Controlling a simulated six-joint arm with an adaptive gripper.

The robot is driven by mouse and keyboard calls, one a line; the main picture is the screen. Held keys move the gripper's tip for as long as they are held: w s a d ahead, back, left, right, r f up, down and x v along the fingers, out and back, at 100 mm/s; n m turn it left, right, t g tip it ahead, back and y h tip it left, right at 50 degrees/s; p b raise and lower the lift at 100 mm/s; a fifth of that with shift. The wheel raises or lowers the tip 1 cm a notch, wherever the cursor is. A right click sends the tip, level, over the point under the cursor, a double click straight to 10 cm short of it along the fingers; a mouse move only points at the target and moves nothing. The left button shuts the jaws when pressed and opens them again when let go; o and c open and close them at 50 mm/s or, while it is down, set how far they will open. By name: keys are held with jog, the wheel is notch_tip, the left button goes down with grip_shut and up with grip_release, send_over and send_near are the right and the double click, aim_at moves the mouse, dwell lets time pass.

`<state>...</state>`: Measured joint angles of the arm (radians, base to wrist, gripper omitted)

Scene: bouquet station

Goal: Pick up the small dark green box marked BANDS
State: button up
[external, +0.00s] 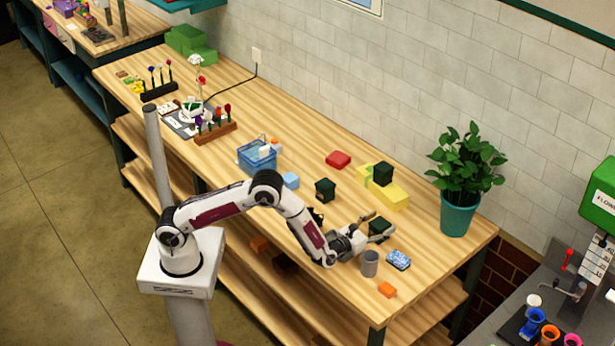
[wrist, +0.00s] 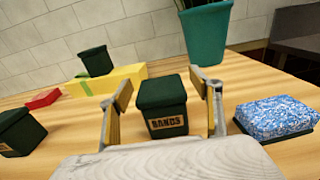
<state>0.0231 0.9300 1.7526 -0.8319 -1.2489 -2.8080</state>
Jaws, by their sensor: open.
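The small dark green box marked BANDS (wrist: 163,108) stands upright on the table in the wrist view, its label facing me. My gripper (wrist: 165,92) is open, with one finger on each side of the box. I cannot tell whether the fingers touch it. In the external view my gripper (external: 368,228) is low over the table near the front right, and the box (external: 380,228) shows partly behind the fingers.
Another dark green box (external: 325,190) stands to the left, and one (external: 383,173) sits on a yellow box (external: 392,193). A potted plant (external: 458,218) stands behind.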

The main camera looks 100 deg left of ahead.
aim_at(380, 223)
dwell(0.4)
jog(key=c, duration=1.3)
jog(key=shift+o, duration=0.2)
jog(key=shift+r, duration=0.15)
jog(key=shift+r, duration=4.9)
